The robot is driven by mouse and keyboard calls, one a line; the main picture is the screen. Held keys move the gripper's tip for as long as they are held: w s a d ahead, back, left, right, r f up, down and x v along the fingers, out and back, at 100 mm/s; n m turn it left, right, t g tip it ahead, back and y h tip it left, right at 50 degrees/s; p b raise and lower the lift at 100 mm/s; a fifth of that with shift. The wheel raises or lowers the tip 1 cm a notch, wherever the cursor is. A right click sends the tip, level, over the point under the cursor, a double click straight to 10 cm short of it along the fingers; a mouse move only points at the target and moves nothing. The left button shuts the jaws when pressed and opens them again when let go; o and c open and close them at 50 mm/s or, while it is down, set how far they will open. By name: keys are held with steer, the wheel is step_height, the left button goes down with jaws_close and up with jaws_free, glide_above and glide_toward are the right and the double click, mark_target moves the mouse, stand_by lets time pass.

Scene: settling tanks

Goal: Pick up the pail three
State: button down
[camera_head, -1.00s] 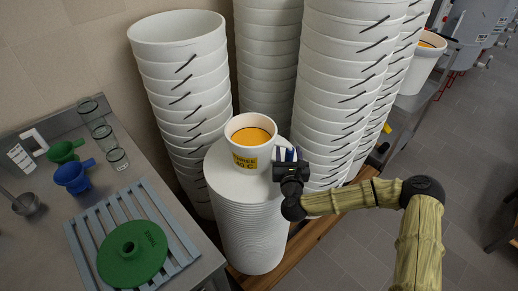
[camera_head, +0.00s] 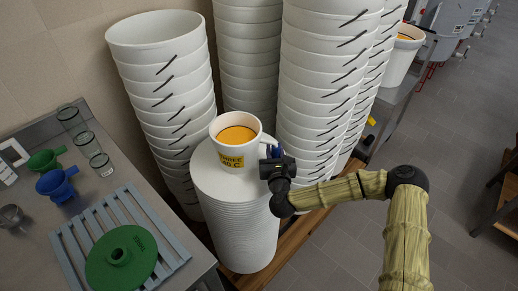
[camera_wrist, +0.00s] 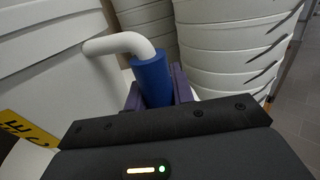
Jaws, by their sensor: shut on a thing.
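A white pail (camera_head: 237,142) with orange contents and a yellow label with dark lettering, partly readable as "THREE", stands upright on a stack of white lids (camera_head: 236,215). My gripper (camera_head: 277,153) is at the pail's right side, shut on its handle. In the wrist view the handle is a white bent bar (camera_wrist: 115,42) with a blue grip (camera_wrist: 152,80), and the grip sits between my gripper's fingers (camera_wrist: 160,92). The pail's wall and part of the yellow label (camera_wrist: 25,130) show at the left there. The pail's underside is hidden.
Tall stacks of white pails (camera_head: 160,80) stand close behind and to both sides. At left is a metal table with a green lid (camera_head: 121,257) on a slatted rack, green and blue funnels (camera_head: 57,184) and glasses. Open floor (camera_head: 350,240) lies at right.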

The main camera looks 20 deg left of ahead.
step_height(320, 180, up, 10)
stand_by(0.5)
steer(key=shift+r, duration=0.1)
